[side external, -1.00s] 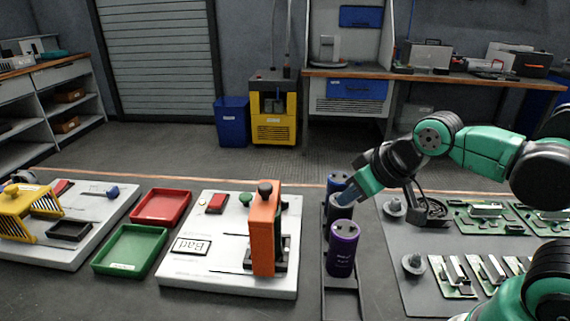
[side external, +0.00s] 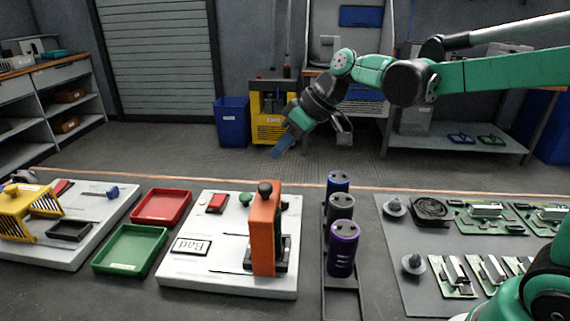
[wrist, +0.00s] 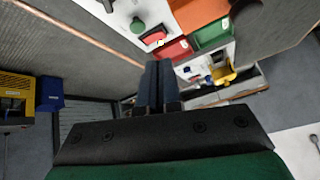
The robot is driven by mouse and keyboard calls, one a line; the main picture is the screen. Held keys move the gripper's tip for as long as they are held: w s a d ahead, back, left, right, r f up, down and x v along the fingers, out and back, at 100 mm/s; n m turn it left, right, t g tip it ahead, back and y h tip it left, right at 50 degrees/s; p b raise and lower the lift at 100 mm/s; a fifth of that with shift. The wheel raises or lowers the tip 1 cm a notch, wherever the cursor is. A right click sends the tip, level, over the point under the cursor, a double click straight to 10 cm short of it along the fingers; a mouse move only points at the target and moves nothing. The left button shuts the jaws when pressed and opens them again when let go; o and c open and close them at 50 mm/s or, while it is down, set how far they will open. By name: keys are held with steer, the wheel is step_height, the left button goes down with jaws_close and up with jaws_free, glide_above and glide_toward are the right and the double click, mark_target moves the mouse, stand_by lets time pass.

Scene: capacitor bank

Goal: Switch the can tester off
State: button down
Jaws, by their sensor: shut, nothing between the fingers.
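The white tester board (side external: 190,278) stands in the middle of the bench, with an orange upright press (side external: 263,232), a red rocker switch (side external: 216,203), a green button (side external: 245,198) and a display reading "Bad" (side external: 192,246). The side external view is too small to tell the switch's position. My gripper (side external: 278,153) is shut and empty, raised beyond the board's far edge and pointing down-left. In the wrist view, its closed fingers (wrist: 159,66) point toward the red switch (wrist: 152,36), apart from it; the green button (wrist: 138,25) is beside the switch.
Blue (side external: 338,181), grey (side external: 340,207) and purple (side external: 342,247) cans stand in a black rack right of the board. A red tray (side external: 160,206) and a green tray (side external: 130,250) lie left. Another white board with a yellow fixture (side external: 28,208) stands farther left. Circuit boards lie right.

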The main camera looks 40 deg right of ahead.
steer(key=w+f+n+y, duration=0.2)
steer(key=w+n+y, duration=0.1)
steer(key=w, duration=0.5)
glide_toward(210, 202)
steer(key=w+a, duration=0.2)
steer(key=shift+w+a+n, duration=0.25)
steer(key=shift+w+n, duration=0.05)
steer(key=shift+w, duration=0.1)
steer(key=f, duration=0.3)
steer(key=shift+a+f, duration=0.2)
steer(key=shift+a, duration=0.2)
steer(key=shift+a+f, duration=0.1)
steer(key=shift+f, duration=0.4)
steer(key=shift+s, duration=0.1)
